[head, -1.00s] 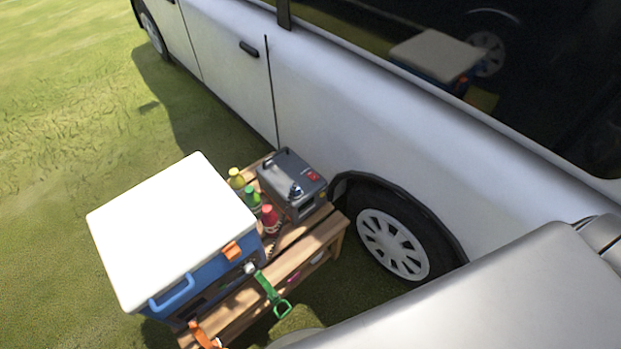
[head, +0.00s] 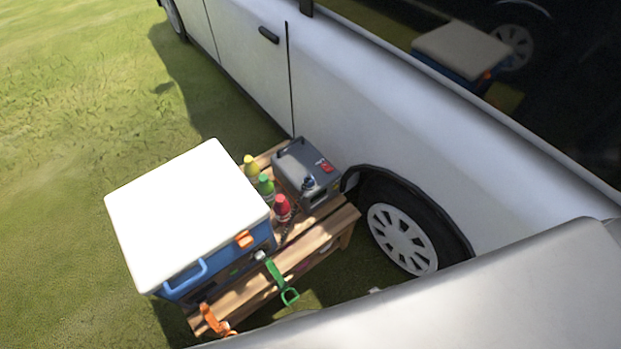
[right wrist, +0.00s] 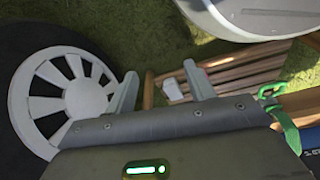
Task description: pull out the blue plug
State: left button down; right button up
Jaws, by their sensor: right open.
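A blue plug (head: 308,183) sits at the front of a grey power box (head: 318,162), which has a red switch and a dark handle on top. The box stands on the far right end of a wooden bench (head: 318,232), close to the white van. In the right wrist view my right gripper (right wrist: 160,75) is open and empty, its two fingers apart over grass and wooden slats. The blue plug cannot be made out in that view. My left gripper is not in view.
A white-lidded blue cooler (head: 187,213) fills the bench's left side. Yellow, green and red bottles (head: 266,187) stand between cooler and box. A green tool (head: 280,280) and an orange tool (head: 213,321) lie at the front edge. The van's wheel (head: 402,238) is right of the bench.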

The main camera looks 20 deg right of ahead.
jog(key=w+a+r+t+p, duration=0.1)
jog(key=w+r, duration=0.3)
jog(key=r, duration=1)
jog(key=w+r+p, duration=0.1)
jog(key=w+r, duration=0.2)
jog(key=r, duration=1.1)
jog(key=n+g, duration=0.3)
jog(key=n, duration=1.7)
send_over(309, 176)
notch_tip(309, 176, down, 2)
jog(key=shift+w+f, duration=0.1)
jog(key=shift+f, duration=0.1)
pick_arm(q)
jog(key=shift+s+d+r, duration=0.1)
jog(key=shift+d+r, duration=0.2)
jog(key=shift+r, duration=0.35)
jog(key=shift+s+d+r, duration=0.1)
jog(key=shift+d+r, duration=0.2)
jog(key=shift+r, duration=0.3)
